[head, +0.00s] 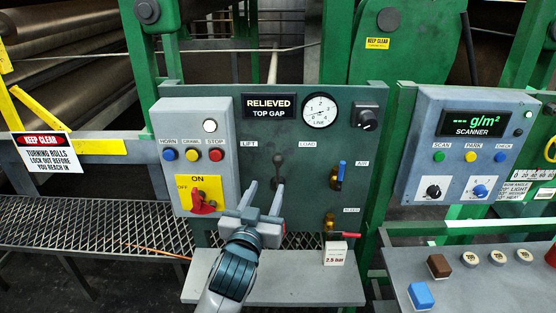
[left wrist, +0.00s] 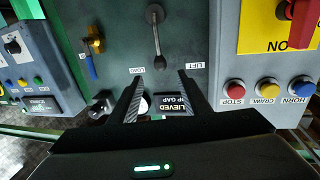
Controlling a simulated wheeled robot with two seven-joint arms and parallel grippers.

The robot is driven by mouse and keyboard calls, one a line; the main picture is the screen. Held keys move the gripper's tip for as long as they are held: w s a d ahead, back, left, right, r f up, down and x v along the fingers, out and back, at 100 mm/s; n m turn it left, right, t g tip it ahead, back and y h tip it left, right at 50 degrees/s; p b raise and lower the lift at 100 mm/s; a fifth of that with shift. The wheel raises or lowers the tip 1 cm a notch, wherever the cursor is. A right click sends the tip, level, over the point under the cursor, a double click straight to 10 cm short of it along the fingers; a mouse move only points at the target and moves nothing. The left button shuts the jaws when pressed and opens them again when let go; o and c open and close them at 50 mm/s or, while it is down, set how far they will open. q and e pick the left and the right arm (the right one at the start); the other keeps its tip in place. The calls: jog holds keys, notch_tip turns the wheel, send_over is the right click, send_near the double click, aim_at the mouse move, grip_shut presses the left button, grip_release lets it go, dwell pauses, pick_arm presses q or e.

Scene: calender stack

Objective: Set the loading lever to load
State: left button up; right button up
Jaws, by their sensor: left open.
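The loading lever (head: 278,170) is a dark lever on the green panel, between the LIFT label (head: 247,143) and the LOAD label (head: 307,143). It stands about upright, pointing at neither label. It also shows upside down in the left wrist view (left wrist: 157,40). My left gripper (head: 264,198) is open and empty, in front of the panel just below and left of the lever in the head view. In the left wrist view its fingers (left wrist: 160,82) are spread, with the lever's end beyond the gap. The display (head: 269,106) reads RELIEVED, TOP GAP. My right gripper is not in view.
A grey box left of the lever carries HORN, CRAWL and STOP buttons (head: 193,155) and a red switch (head: 203,202). A blue AIR handle (head: 340,174) and a red-handled valve (head: 338,229) stand to the right. A grey shelf (head: 300,290) juts out below.

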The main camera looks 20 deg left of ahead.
aim_at(277, 164)
pick_arm(q)
jog(key=w+p, duration=0.1)
jog(key=w, duration=0.3)
jog(key=w+p, duration=0.1)
jog(key=w, duration=0.3)
jog(key=w+a+p, duration=0.1)
jog(key=w, duration=0.3)
jog(key=shift+w+r+p, duration=0.1)
jog(key=shift+w+p, duration=0.2)
jog(key=shift+w, duration=0.05)
jog(key=shift+w+a, duration=0.1)
jog(key=shift+w, duration=0.7)
jog(key=shift+c, duration=0.3)
grip_shut()
